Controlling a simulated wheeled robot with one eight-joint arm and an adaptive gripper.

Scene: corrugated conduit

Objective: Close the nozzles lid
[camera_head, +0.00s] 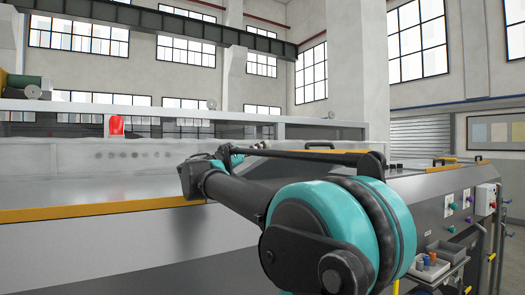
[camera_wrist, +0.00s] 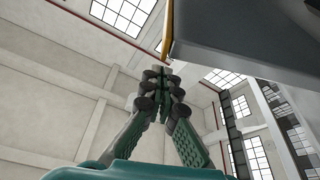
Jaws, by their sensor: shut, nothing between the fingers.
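In the wrist view my gripper (camera_wrist: 165,78) is shut and empty, its fingertips together. Close to the right of the fingertips is a dark grey panel (camera_wrist: 245,38) with a yellow-orange edge. It may be the nozzles lid or another part of the machine; I cannot tell which. A small gap seems to show between fingertips and panel. In the head view my arm reaches from the lower right towards the grey machine (camera_head: 110,235) with its yellow edge strip, and the gripper is mostly hidden at the arm's far end. No lid can be made out for certain there.
A red lamp (camera_head: 117,125) stands behind a clear panel with a row of dark round marks. At the right the machine has black handles, coloured buttons and a tray (camera_head: 431,268) with small bottles. Tall windows and pillars are far behind.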

